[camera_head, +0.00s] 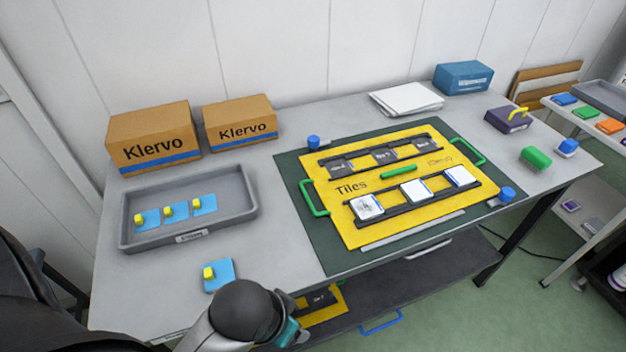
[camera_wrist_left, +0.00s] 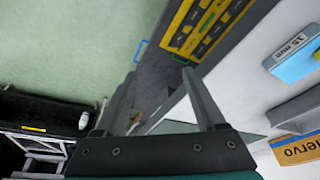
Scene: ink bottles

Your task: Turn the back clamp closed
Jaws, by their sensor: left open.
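A yellow board marked Tiles (camera_head: 352,228) lies on a dark green mat (camera_head: 300,223) on the grey table. A small blue clamp (camera_head: 313,142) stands at the board's back left edge. A second blue clamp (camera_head: 506,195) stands at its front right corner. I cannot tell how far either is turned. My left arm comes in at the bottom of the head view, and its hand is largely hidden there behind my own wrist. In the left wrist view my left gripper (camera_wrist_left: 158,92) is open and empty, at the table's front edge, far from both clamps. My right gripper is not in view.
A grey tray (camera_head: 128,226) with blue pieces and a loose blue piece (camera_head: 222,278) lie at the left. Two Klervo boxes (camera_head: 150,128) stand behind. A lower shelf (camera_head: 420,275) holds another yellow board (camera_head: 325,308). The board has green handles (camera_head: 312,200).

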